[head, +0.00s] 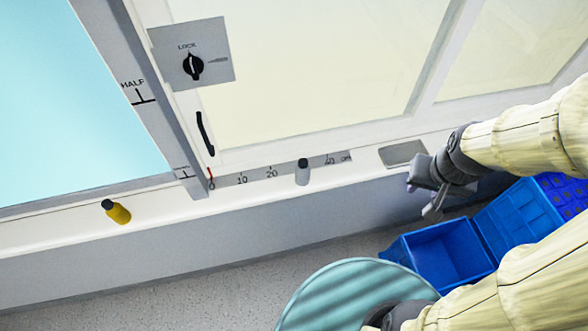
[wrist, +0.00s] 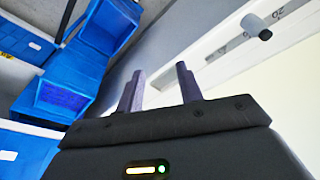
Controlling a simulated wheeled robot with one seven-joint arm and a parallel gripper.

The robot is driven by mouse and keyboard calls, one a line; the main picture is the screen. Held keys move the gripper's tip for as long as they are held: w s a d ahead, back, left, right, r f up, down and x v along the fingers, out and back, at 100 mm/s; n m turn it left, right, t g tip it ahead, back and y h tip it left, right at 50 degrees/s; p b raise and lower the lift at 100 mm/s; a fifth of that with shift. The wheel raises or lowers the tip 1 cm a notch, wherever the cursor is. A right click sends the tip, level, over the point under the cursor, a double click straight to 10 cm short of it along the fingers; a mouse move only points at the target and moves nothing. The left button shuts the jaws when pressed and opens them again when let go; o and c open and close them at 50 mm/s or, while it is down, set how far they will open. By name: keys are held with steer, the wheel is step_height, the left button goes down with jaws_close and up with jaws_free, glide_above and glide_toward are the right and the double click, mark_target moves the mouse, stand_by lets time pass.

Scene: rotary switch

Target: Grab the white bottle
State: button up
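The white bottle (head: 303,172) looks pale grey-white with a dark cap. It stands on the white ledge in front of the ruler strip, near the middle of the head view. In the wrist view the bottle (wrist: 257,27) shows small at the upper right, beyond the fingers. My gripper (head: 425,200) is right of the bottle in the head view, apart from it, at the ledge's front edge and near the blue bins. In the wrist view my gripper (wrist: 160,87) has its two fingers spread with nothing between them.
A yellow bottle (head: 116,212) with a dark cap is on the ledge at the left. Blue bins (head: 445,252) sit below the ledge at the right. A sliding door with a black handle (head: 205,133) and a lock knob (head: 193,66) rises behind. A teal round top (head: 355,290) is at the bottom.

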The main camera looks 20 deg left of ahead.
steer(key=shift+o, duration=1.7)
steer(key=shift+w+a, duration=0.1)
steer(key=shift+a, duration=0.15)
steer(key=w+a+f+m+t+y+b, duration=0.1)
steer(key=w+a+f+t+b, duration=0.2)
steer(key=a, duration=0.9)
steer(key=w+a+f+t+y+b, duration=0.15)
steer(key=w+a+f, duration=0.4)
steer(key=a, duration=0.55)
steer(key=s+a+f+m+t+h+b, duration=0.1)
steer(key=s+a+f+t+h+b, duration=0.3)
steer(key=s+a, duration=0.5)
steer(key=s+f+t+h, duration=0.1)
steer(key=s+f+t, duration=0.1)
steer(key=s, duration=0.1)
steer(key=shift+s+f+m+h, duration=0.15)
steer(key=shift+m+h, duration=0.2)
steer(key=shift+m, duration=0.05)
steer(key=shift+a, duration=0.1)
